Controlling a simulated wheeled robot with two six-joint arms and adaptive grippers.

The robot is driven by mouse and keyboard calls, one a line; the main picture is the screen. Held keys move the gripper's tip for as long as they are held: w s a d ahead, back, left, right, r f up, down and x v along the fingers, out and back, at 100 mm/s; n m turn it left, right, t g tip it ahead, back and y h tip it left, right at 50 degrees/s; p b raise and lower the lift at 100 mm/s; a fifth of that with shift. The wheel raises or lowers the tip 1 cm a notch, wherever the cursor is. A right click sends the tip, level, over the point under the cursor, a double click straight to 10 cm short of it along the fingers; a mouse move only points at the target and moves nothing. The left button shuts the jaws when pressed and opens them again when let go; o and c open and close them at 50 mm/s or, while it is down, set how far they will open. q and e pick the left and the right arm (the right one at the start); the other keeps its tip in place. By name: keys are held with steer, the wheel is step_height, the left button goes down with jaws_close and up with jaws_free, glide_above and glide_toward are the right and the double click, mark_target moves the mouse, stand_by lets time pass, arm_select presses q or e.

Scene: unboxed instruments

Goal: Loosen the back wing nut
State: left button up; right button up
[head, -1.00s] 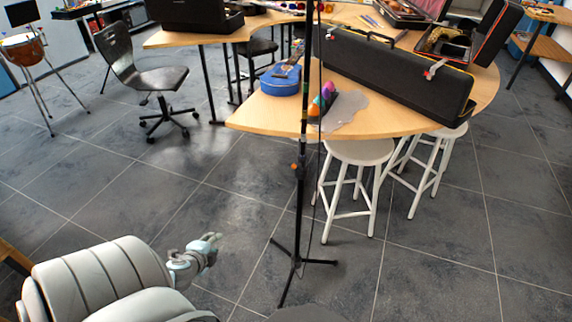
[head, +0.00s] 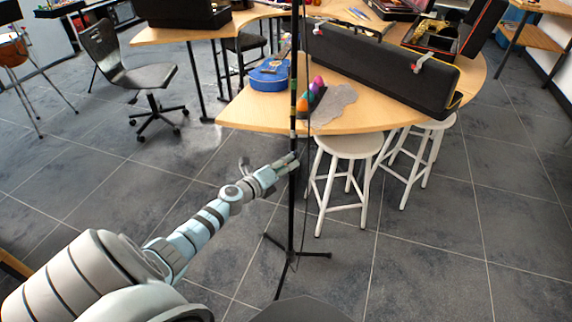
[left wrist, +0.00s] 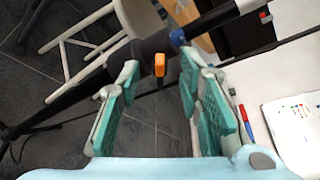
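A black microphone-type stand (head: 291,215) stands upright on its tripod legs in front of the table. An orange wing nut (left wrist: 159,66) sticks out from the thick black collar on its pole in the left wrist view. In the head view the nut is hidden behind my left gripper (head: 285,166), which reaches the pole at that height. My left gripper (left wrist: 158,80) is open, with its green-padded fingers on either side of the nut. I see no contact between pads and nut. My right gripper is not in view.
The wooden table (head: 240,112) behind the pole carries a blue ukulele (head: 269,76) and a long black case (head: 380,70). White stools (head: 348,147) stand under its edge. A cable hangs along the pole. The floor around the tripod is clear.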

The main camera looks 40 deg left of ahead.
arm_select(q)
steer(key=shift+w, duration=0.3)
steer(key=shift+c, duration=0.4)
jaws_close()
steer(key=n+t+b, duration=0.1)
steer(key=n+b, duration=0.1)
steer(key=b, duration=0.1)
steer(key=shift+a+f+h, duration=0.1)
steer(key=shift+h, duration=0.2)
steer(key=shift+o, duration=0.4)
jaws_free()
